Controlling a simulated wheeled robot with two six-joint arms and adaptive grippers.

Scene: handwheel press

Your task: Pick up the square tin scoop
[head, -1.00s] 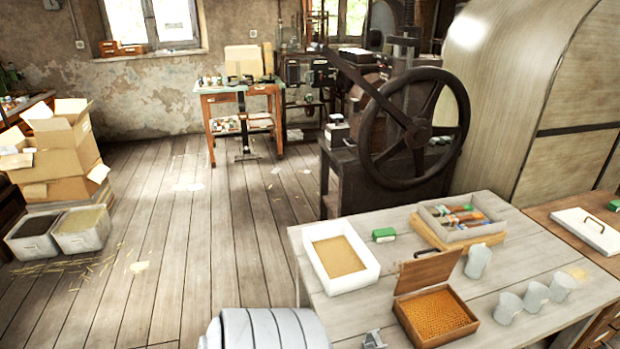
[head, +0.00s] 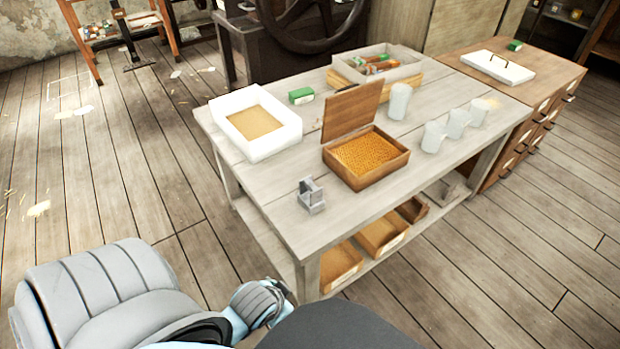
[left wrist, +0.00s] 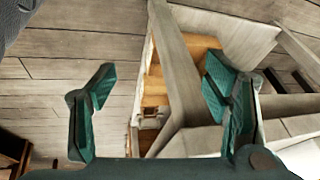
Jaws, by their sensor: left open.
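The square tin scoop (head: 311,194) is a small grey metal piece. It stands on the near left part of the wooden table (head: 262,180), in front of the open wooden box, with nothing touching it. My left arm shows at the lower left of the head view, but its fingers are hidden there. In the left wrist view my left gripper (left wrist: 160,100) is open and empty, its two green fingers spread apart. A table leg and the shelf under the tabletop show beyond them. The scoop is not seen in that view. My right gripper is in neither view.
A wooden box (head: 392,176) of small orange-brown pieces stands open, its lid raised. A white tray (head: 289,133), a green box (head: 301,95), a parts crate (head: 350,78) and several grey cups (head: 399,101) share the table. The tabletop's near edge is clear.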

